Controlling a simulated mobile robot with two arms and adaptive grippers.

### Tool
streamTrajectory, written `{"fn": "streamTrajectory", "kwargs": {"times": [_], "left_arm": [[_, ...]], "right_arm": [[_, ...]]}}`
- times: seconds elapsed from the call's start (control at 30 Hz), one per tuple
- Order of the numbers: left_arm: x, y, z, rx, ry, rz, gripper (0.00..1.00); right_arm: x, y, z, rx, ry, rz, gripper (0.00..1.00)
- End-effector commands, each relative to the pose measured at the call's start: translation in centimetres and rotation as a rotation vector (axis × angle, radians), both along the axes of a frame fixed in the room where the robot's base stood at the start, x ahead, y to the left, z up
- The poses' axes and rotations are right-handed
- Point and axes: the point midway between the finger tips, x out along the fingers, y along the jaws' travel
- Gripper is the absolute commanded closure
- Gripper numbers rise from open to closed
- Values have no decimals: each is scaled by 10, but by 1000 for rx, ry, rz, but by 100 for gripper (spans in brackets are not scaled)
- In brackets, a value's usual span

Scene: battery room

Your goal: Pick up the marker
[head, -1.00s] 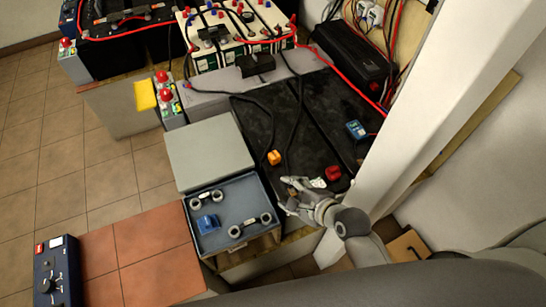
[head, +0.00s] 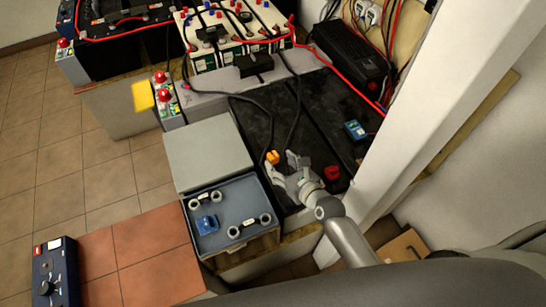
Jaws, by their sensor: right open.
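I cannot make out a pen-shaped marker in the head view. A small orange piece (head: 272,157) stands on the black battery top, and a red piece (head: 331,173) sits on it farther right. My right gripper (head: 279,163) is open, with its fingers spread just at the near side of the orange piece. Whether the fingers touch it I cannot tell. My left gripper is not in view.
A blue-grey battery (head: 225,236) with ring terminals and a blue cap stands left of my right arm. A grey box (head: 208,152) is behind it. Dark cables (head: 297,110) cross the black top. A white post (head: 425,115) rises at the right.

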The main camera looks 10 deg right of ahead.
Motion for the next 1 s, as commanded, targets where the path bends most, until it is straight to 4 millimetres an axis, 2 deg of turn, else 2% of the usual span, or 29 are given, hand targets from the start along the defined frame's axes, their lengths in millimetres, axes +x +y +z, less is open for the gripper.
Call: {"fn": "streamTrajectory", "kwargs": {"times": [0.17, 0.5, 0.8, 0.83, 1.0], "left_arm": [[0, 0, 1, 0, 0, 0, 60], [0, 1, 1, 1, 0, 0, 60], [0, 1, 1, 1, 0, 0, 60], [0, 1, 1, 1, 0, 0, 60], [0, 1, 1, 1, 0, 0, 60]], "right_arm": [[10, 2, -5, -3, 0, 2, 46], [46, 9, -21, -3, -1, 1, 46], [49, 10, -23, -2, 0, 1, 46], [49, 10, -23, -2, 0, 1, 48], [49, 10, -23, -2, 0, 1, 70]]}}
